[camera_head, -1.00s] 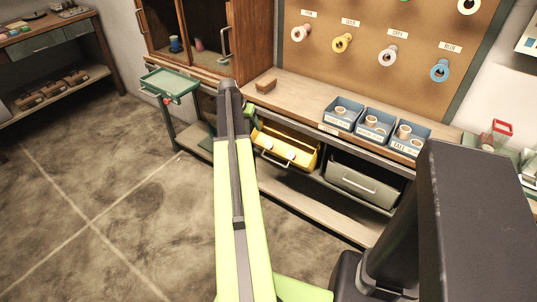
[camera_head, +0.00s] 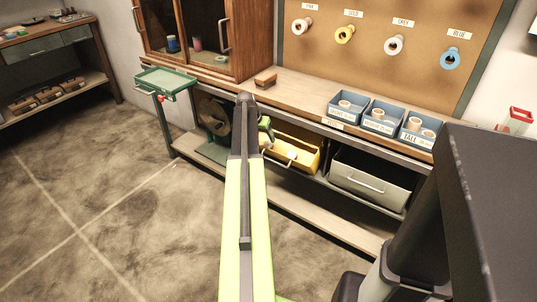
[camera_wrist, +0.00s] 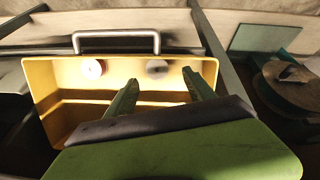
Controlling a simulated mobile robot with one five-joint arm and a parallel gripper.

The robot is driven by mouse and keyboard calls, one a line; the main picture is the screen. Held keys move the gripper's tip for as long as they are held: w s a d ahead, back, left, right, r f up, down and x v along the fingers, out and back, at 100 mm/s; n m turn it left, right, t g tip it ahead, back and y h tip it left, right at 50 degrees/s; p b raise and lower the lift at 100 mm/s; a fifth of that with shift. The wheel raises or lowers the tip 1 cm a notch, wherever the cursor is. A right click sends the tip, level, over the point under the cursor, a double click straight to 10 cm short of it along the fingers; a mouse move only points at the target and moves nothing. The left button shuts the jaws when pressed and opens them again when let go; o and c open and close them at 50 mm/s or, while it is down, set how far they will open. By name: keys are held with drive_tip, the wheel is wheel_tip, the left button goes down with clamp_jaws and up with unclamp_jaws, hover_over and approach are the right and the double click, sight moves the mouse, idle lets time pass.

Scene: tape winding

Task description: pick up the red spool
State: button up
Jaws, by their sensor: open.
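No spool that is clearly red shows in either view. The open yellow drawer (camera_head: 308,161) is under the workbench in the head view and fills much of the wrist view (camera_wrist: 62,105). In the wrist view it holds a white round piece (camera_wrist: 91,69) and a greyish round piece (camera_wrist: 157,68); I cannot tell their side colours. In the head view my arm hides part of the gripper (camera_head: 265,132) at the drawer's left end.
A grey drawer (camera_head: 365,185) hangs right of the yellow one. Blue bins (camera_head: 380,118) and a brown block (camera_head: 265,79) stand on the workbench (camera_head: 300,93). A brown round device (camera_head: 213,112) stands left under the bench. A green tray (camera_head: 165,80) stands further left. Floor at left is clear.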

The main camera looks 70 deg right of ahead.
sight(268, 144)
drive_tip(key=b+x, duration=0.4)
drive_tip(key=x, duration=0.1)
drive_tip(key=shift+s+d+b, duration=0.1)
drive_tip(key=shift+s+b, duration=0.1)
drive_tip(key=shift+b, duration=0.15)
drive_tip(key=shift+r, duration=0.1)
clamp_jaws()
drive_tip(key=shift+r, duration=0.1)
